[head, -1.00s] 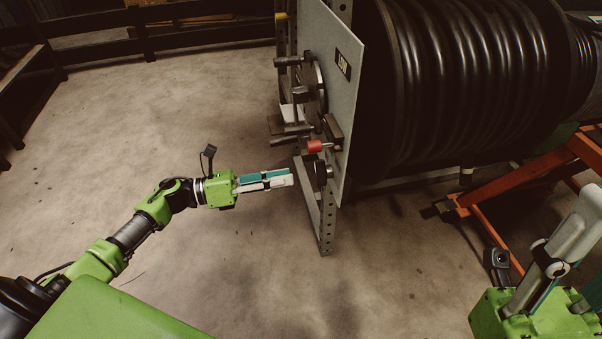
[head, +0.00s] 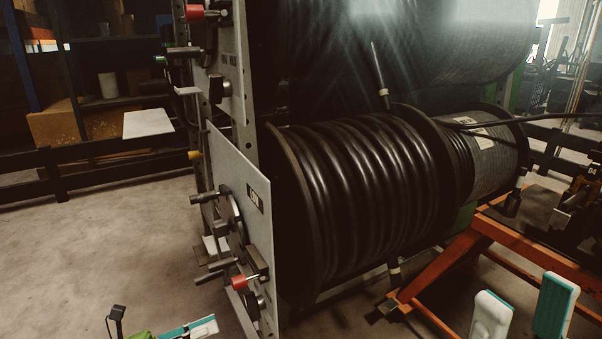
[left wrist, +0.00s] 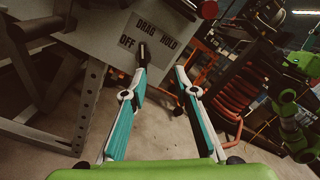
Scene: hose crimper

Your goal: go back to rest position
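My left gripper (head: 205,328) is at the bottom of the head view, left of and below the red knob (head: 239,282) on the reel stand's grey plate (head: 257,205). In the left wrist view its two teal-and-white fingers (left wrist: 161,75) are spread and nothing is held between them. A dark lever (left wrist: 143,53) by a "DRAG HOLD OFF" label (left wrist: 150,38) lies past the fingertips; I cannot tell the gap. My right gripper (head: 523,300) is at the bottom right of the head view, fingers up, apart and empty. Both arms are mostly out of the head view.
A large reel of black hose (head: 365,205) fills the middle, with more reels above it. An orange frame (head: 450,265) stands at the right, close to my right gripper. A dark rail (head: 95,178) and shelves are at the back left. The floor (head: 90,250) at left is clear.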

